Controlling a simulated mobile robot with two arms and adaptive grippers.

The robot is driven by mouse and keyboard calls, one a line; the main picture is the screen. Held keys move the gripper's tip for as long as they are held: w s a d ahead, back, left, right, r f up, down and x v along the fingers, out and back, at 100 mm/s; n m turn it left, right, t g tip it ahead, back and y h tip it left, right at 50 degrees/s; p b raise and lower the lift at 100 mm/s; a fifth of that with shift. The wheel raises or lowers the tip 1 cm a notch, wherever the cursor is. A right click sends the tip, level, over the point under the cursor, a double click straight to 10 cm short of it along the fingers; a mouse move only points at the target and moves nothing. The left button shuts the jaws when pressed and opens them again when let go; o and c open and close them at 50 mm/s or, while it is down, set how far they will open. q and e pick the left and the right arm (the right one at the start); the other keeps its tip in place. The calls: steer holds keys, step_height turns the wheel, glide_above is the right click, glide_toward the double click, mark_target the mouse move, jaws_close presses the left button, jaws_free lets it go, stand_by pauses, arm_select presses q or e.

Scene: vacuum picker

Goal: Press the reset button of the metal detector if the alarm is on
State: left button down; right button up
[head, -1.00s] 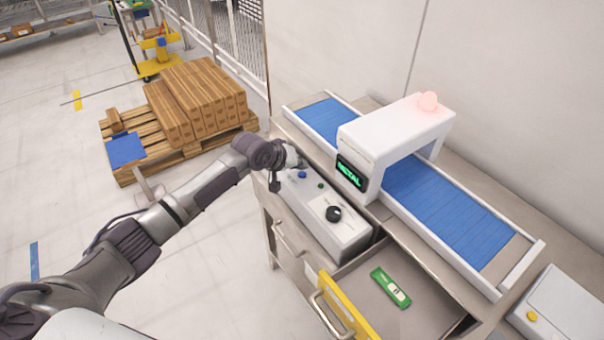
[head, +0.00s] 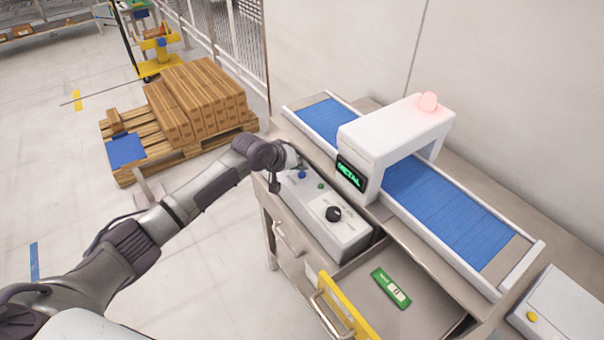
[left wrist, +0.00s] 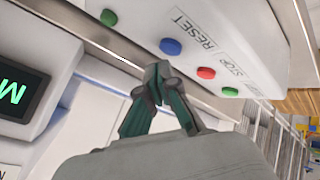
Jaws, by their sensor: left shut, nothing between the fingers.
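The white metal detector (head: 392,125) stands over a blue conveyor. Its lamp (head: 428,101) glows pinkish red, and its display (head: 350,174) reads METAL in green. The display partly shows in the left wrist view (left wrist: 22,93). The control box (head: 325,222) is in front of the conveyor. Its blue button (left wrist: 171,46), beside the label RESET, also shows in the head view (head: 302,174). My left gripper (left wrist: 158,78) is shut and empty, its tips close to the blue button; I cannot tell whether they touch. In the head view the gripper (head: 292,157) is partly hidden behind its wrist.
Red (left wrist: 206,72) and green (left wrist: 230,91) buttons sit near the blue one, with another green button (left wrist: 109,17) on its other side. A black knob (head: 333,214) is on the box. An open drawer (head: 352,308) holds a green tool (head: 391,287). A pallet of boxes (head: 195,105) stands left.

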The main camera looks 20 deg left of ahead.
mark_target(300, 175)
arm_select(q)
steer(key=shift+f, duration=0.4)
steer(key=shift+f, duration=0.4)
stand_by(0.7)
steer(key=shift+r+p, duration=0.85)
step_height(300, 175, up, 5)
steer(key=p, duration=0.5)
stand_by(0.5)
